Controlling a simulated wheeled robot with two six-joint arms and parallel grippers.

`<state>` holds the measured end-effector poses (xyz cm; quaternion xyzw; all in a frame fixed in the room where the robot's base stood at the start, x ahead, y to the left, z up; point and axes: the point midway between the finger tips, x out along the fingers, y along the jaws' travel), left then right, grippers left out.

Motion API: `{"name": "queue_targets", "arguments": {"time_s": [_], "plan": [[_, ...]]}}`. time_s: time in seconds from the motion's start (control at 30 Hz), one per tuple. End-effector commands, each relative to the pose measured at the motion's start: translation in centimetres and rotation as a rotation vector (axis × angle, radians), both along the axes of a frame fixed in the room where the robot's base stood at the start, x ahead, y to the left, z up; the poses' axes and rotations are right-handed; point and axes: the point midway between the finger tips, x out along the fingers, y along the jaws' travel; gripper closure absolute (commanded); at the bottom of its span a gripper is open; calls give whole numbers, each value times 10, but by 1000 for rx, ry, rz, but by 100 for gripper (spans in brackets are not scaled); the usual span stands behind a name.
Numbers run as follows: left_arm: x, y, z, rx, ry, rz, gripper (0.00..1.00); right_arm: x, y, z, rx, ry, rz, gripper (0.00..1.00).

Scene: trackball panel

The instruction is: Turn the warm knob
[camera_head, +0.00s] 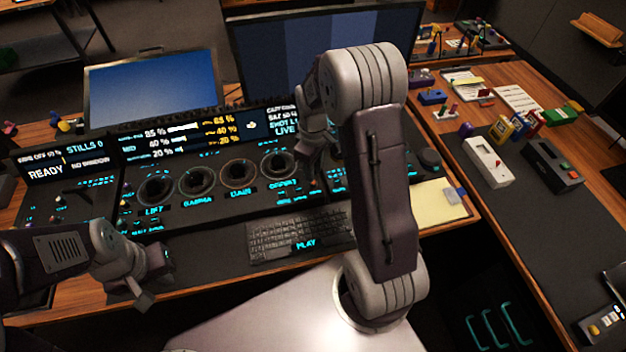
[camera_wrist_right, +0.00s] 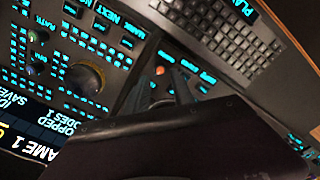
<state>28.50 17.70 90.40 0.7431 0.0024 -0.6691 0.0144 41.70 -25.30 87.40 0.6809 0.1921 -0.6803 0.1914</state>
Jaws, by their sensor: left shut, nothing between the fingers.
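A small orange-topped knob (camera_wrist_right: 160,70) shows at the tips of my right gripper in the right wrist view. I cannot read a label that marks it as the warm knob. My right gripper (camera_wrist_right: 166,83) is low over the panel, its dark fingers close around or beside that knob; contact and finger gap are unclear. In the head view my right gripper (camera_head: 308,178) is at the panel's right part, partly dark against it, and the knob is hidden there. My left gripper (camera_head: 148,296) is shut and empty at the desk's front left, apart from the panel.
The black panel (camera_head: 190,215) carries several ringed trackballs, such as the one at its left (camera_head: 157,190). A keyboard (camera_head: 300,235) lies in front. Two monitors stand behind. A side desk at the right holds a white box (camera_head: 488,162) and small items.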

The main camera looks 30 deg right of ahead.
Motion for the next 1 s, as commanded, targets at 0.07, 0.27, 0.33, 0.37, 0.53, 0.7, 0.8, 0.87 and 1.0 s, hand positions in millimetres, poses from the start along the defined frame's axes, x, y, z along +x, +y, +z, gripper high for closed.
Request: {"name": "queue_targets", "arguments": {"time_s": [0.07,0.27,0.33,0.37,0.53,0.7,0.8,0.87,1.0], "plan": [[0,0,-4,0,0,0,100,-1,0,-19,1,4,0,71],[0,0,-6,0,0,0,100,0,0,-45,0,1,0,71],[0,0,-6,0,0,0,100,0,0,-48,0,0,0,71],[0,0,-6,0,0,0,100,0,0,-49,0,0,0,71],[0,0,-6,0,0,0,100,0,0,-49,0,-1,0,71],[0,0,-6,0,0,0,100,0,0,-49,0,-1,0,100],[0,0,-6,0,0,0,100,0,0,-49,0,-1,0,100],[0,0,-6,0,0,0,100,0,0,-49,0,0,-3,100],[0,0,-3,0,0,0,100,0,0,-48,0,0,-28,100]]}}
